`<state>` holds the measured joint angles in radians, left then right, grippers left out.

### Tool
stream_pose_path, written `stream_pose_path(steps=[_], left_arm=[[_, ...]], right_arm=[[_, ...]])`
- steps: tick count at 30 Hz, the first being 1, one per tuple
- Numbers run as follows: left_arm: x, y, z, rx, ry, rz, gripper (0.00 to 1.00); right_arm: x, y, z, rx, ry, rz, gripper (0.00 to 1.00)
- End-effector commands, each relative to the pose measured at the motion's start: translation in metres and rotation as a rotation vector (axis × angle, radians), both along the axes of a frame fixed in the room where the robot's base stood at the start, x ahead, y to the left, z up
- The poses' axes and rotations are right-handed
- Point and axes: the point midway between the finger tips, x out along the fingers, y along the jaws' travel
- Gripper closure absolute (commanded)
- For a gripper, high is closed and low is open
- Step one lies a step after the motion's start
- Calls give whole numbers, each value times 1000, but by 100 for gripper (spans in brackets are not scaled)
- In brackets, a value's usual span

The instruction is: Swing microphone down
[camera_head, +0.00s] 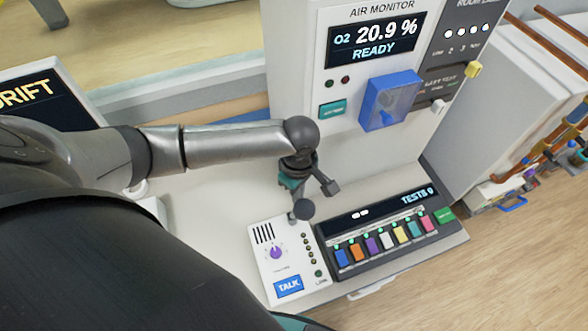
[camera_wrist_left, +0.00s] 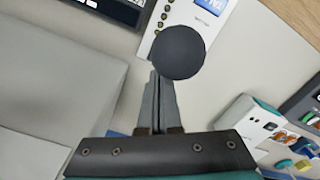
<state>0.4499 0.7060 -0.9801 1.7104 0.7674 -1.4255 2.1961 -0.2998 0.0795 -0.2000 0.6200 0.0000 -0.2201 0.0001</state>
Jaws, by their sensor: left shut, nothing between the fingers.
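The microphone's round black head (camera_head: 303,209) shows above the top edge of the white intercom panel (camera_head: 291,255), which has a purple knob and a blue TALK key. Its stem is largely hidden. In the left wrist view the black ball (camera_wrist_left: 179,52) is large and lies just beyond the fingertips, covering part of the panel. My left gripper (camera_head: 293,199) points down at the ball. Its fingers (camera_wrist_left: 156,78) are shut with nothing between them. Whether they touch the ball I cannot tell. My right gripper is not in view.
A keypad (camera_head: 385,243) with several coloured keys and a TESTS display adjoins the panel. Behind stands the air monitor (camera_head: 372,40) reading READY, with a blue clear-windowed cover (camera_head: 390,100). A dark DRIFT screen (camera_head: 40,100) is at left. Pale counter lies bare left of the panel.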

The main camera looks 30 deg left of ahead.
Motion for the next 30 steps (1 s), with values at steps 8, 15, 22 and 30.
stream_pose_path(steps=[8,15,22,30], left_arm=[[-9,-10,-5,-1,1,-1,100],[-12,-15,-7,0,0,0,100],[-12,-14,-7,0,0,1,100],[-17,-20,-12,-1,2,1,100]], right_arm=[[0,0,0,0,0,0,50],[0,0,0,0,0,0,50],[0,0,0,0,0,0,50],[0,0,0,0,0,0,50]])
